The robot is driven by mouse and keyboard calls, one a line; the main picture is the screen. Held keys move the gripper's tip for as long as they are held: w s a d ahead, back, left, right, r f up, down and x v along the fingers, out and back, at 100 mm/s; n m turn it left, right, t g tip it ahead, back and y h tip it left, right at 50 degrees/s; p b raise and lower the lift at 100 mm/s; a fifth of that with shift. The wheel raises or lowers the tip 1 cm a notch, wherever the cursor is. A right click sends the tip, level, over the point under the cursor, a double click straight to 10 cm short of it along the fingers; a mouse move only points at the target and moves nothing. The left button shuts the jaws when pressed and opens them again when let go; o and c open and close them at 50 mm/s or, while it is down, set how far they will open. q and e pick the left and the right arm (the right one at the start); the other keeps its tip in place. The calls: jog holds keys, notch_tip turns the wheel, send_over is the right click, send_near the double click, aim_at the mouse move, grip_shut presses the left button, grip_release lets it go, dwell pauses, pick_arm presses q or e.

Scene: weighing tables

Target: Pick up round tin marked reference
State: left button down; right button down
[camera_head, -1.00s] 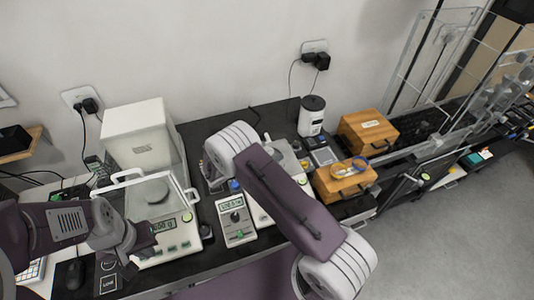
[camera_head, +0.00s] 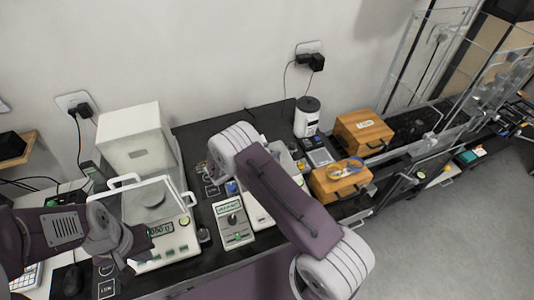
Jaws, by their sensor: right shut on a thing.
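I cannot make out any round tin with a reference mark. My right arm reaches in from the bottom right, and its wrist hides most of my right gripper (camera_head: 211,172) over the table's dark top between the glass-fronted balance (camera_head: 165,226) and the middle instruments. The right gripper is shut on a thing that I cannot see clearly. My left gripper (camera_head: 138,243) is at the front left corner of the glass-fronted balance, beside its display; its fingers are dark and blurred, so its opening does not show.
A grey meter (camera_head: 233,222) stands right of the balance. A white canister with a dark lid (camera_head: 307,117) and wooden boxes (camera_head: 362,132) stand farther right, one box with rings of tape (camera_head: 345,168) on it. A mouse (camera_head: 69,281) lies at the front left.

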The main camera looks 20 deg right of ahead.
notch_tip(320, 180, up, 3)
jog(key=shift+w+r+b, duration=0.1)
jog(key=shift+b, duration=0.25)
jog(key=s+d+r+b, duration=0.1)
jog(key=s+d+r, duration=0.5)
jog(key=s, duration=0.4)
jog(key=shift+d+r, duration=0.15)
jog(key=shift+r, duration=0.4)
